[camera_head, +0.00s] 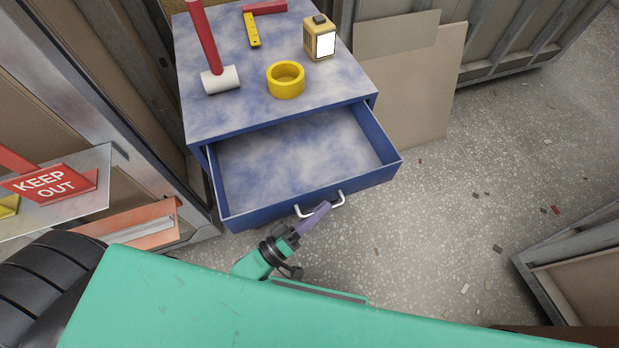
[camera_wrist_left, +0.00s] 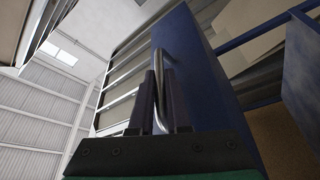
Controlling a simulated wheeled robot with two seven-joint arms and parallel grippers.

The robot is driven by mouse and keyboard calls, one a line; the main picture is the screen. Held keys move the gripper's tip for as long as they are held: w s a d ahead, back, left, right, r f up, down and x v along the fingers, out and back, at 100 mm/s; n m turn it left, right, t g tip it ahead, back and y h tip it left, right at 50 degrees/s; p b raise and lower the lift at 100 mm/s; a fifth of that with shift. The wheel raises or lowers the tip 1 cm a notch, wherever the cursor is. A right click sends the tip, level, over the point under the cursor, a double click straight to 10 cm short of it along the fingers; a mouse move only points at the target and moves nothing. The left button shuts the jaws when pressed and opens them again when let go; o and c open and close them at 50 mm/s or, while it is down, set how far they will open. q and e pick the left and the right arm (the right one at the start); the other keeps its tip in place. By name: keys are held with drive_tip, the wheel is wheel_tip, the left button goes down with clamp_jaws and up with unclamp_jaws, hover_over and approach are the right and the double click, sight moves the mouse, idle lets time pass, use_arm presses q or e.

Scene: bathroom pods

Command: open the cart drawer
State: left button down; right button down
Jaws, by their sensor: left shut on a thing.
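The blue cart (camera_head: 190,118) stands ahead of me, and its top drawer (camera_head: 225,187) is pulled well out. The drawer's inside looks empty. A silver bar handle (camera_head: 338,199) is on the drawer front. My left gripper (camera_head: 318,214) is at the handle, with its purple fingers shut on it. In the left wrist view the silver handle (camera_wrist_left: 161,60) passes between the two fingers of the left gripper (camera_wrist_left: 160,95), beside the blue drawer front (camera_wrist_left: 203,75). The fingers hide part of the handle. My right gripper is not in view.
On the cart top are a mallet (camera_head: 219,79), a yellow tape roll (camera_head: 286,80), a yellow and red tool (camera_head: 252,28) and a tan box-like device (camera_head: 320,38). A "KEEP OUT" sign (camera_head: 50,184) is at the left. Speckled floor (camera_head: 440,210) with small debris is open to the right.

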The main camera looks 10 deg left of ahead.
use_arm(q)
drive_tip(key=shift+s+d, duration=0.5)
drive_tip(key=shift+s, duration=0.3)
drive_tip(key=shift+s+d, duration=0.5)
drive_tip(key=shift+s, duration=0.3)
drive_tip(key=c, duration=1.2)
unclamp_jaws()
drive_tip(key=shift+o, duration=0.2)
drive_tip(key=b+v, duration=0.1)
drive_tip(key=v, duration=1.3)
drive_tip(key=shift+s+a+f+b, duration=0.2)
drive_tip(key=shift+b, duration=0.2)
drive_tip(key=shift+w, duration=0.1)
